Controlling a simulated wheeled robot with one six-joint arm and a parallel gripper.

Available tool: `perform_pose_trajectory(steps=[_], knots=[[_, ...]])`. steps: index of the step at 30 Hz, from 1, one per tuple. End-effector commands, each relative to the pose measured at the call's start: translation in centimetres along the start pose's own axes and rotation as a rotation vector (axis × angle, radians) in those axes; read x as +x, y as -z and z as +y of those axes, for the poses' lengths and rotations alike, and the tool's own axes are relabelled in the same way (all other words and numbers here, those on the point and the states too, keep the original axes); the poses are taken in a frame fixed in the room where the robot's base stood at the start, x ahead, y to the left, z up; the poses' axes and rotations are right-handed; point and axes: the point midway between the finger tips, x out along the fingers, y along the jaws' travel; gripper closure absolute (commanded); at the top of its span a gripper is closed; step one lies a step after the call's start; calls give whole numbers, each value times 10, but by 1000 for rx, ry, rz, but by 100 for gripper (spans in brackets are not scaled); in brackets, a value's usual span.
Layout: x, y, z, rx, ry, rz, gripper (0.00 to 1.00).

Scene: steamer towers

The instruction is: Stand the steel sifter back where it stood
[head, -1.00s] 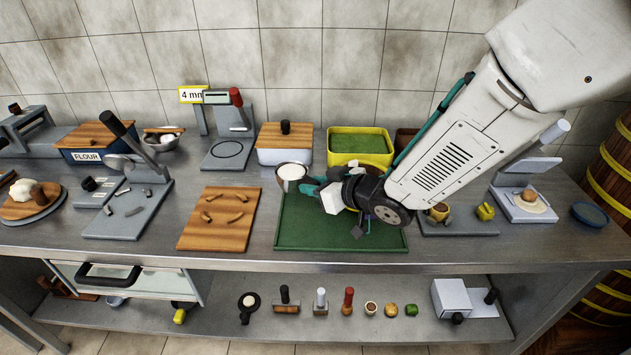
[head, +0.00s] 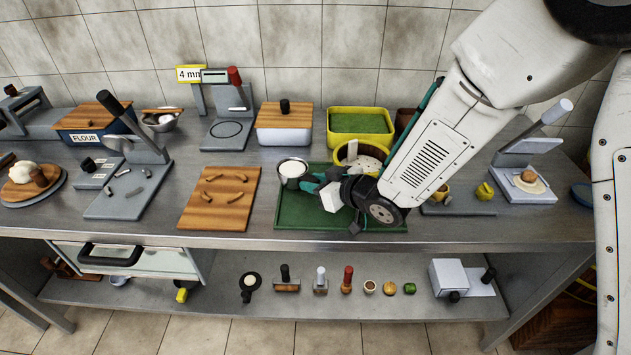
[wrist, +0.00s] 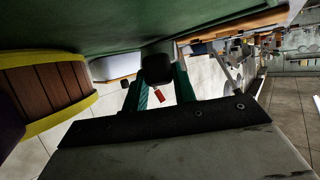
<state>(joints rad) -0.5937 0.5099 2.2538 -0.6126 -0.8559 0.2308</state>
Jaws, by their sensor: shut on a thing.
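The steel sifter (head: 293,174) is a small round metal cup with white contents, seen in the head view over the back left of the green board (head: 290,212). It looks upright. My gripper (head: 313,184) is at its right side, shut on it. In the wrist view, a dark block (wrist: 157,68), probably its handle, sits between the teal fingers. The fingers and arm hide part of the grip. I cannot tell whether the sifter's base touches the board.
A yellow-rimmed round steamer (head: 360,152) stands right behind my gripper, partly hidden by my arm. A yellow bin (head: 361,137) and a white box with a wooden lid (head: 284,136) stand behind. A wooden board (head: 218,222) lies to the left. The front of the green board is mostly clear.

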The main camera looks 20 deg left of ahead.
Motion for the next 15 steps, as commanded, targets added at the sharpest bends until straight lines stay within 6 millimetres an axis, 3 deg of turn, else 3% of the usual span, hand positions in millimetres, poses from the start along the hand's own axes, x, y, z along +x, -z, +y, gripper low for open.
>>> perform_pose_trajectory(steps=[15], knots=[[3,-6,0,0,0,0,100]])
